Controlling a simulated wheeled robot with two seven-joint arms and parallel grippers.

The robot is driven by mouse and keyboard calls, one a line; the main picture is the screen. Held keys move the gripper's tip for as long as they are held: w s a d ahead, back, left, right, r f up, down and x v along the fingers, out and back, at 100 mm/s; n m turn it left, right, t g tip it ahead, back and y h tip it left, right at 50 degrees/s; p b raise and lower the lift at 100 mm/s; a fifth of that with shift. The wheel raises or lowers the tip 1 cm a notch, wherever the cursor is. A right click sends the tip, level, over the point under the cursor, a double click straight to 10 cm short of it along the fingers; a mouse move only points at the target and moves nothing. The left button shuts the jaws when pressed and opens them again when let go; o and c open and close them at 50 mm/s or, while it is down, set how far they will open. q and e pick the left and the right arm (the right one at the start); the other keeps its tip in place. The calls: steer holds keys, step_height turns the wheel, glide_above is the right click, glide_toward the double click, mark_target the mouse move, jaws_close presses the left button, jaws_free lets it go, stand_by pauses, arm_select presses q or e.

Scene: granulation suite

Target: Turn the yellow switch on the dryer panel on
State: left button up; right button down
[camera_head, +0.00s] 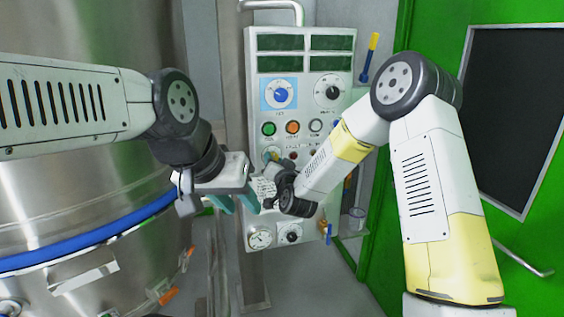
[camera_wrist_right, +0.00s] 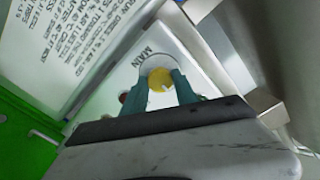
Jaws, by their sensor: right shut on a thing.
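The dryer panel (camera_head: 349,112) stands upright ahead of me in the head view. In the right wrist view, the yellow switch (camera_wrist_right: 160,78) is a round knob on a pale plate, beside the word MAIN. My right gripper (camera_wrist_right: 159,88) has its teal fingers on either side of the knob and is shut on it. In the head view my right arm reaches to the panel's lower middle and mostly hides the switch there. My left gripper (camera_head: 236,203) is open and empty, at the panel's lower left edge, with its teal fingers apart.
The panel also carries a blue-backed dial (camera_head: 281,94), a black dial (camera_head: 328,90), several buttons and a gauge (camera_head: 260,238). A large steel vessel (camera_head: 80,210) with a blue band fills the left. A green door (camera_head: 440,30) is at right.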

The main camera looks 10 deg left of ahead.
steer(key=m, duration=0.5)
stand_by(0.6)
steer(key=c, duration=1)
jaws_free()
steer(key=shift+o, duration=0.2)
steer(key=v, duration=0.8)
steer(key=shift+w, duration=0.1)
